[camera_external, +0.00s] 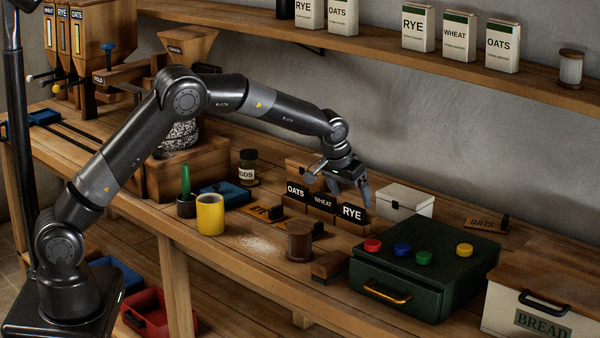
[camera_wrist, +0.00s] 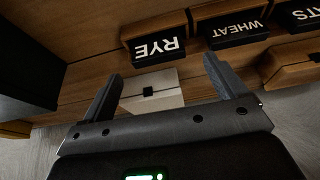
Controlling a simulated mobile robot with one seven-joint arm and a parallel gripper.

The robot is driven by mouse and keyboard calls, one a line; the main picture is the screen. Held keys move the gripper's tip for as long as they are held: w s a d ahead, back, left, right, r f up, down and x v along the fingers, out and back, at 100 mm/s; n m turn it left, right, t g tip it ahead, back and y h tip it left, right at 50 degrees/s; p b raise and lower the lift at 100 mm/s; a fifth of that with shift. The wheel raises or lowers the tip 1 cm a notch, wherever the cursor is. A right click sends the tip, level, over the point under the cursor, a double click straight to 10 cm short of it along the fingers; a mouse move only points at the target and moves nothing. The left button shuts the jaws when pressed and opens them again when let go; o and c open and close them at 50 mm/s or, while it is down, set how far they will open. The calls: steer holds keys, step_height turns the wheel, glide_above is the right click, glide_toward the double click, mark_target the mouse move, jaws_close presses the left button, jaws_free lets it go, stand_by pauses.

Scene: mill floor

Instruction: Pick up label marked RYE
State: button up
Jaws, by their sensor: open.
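The black label marked RYE (camera_external: 352,213) stands upright in a wooden holder on the bench, at the right end of a row with the WHEAT label (camera_external: 322,203) and the OATS label (camera_external: 296,190). In the wrist view the RYE label (camera_wrist: 157,46) appears upside down, just beyond my fingertips, with the WHEAT label (camera_wrist: 235,28) to its right. My gripper (camera_external: 340,184) is open and empty, above and close to the RYE and WHEAT labels. The wrist view shows the open fingers of my gripper (camera_wrist: 163,67) spread apart, with nothing between them.
A white box (camera_external: 404,199) stands just behind and right of the RYE label. A dark green drawer box (camera_external: 405,285) with coloured knobs is in front at right. A shelf (camera_external: 370,48) runs above.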

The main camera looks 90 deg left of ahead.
mark_target(353, 206)
steer(key=x, duration=0.3)
steer(key=shift+w+f, duration=0.1)
steer(key=shift+f, duration=0.3)
steer(key=shift+c, duration=0.3)
steer(key=c, duration=1)
steer(key=shift+r, duration=0.1)
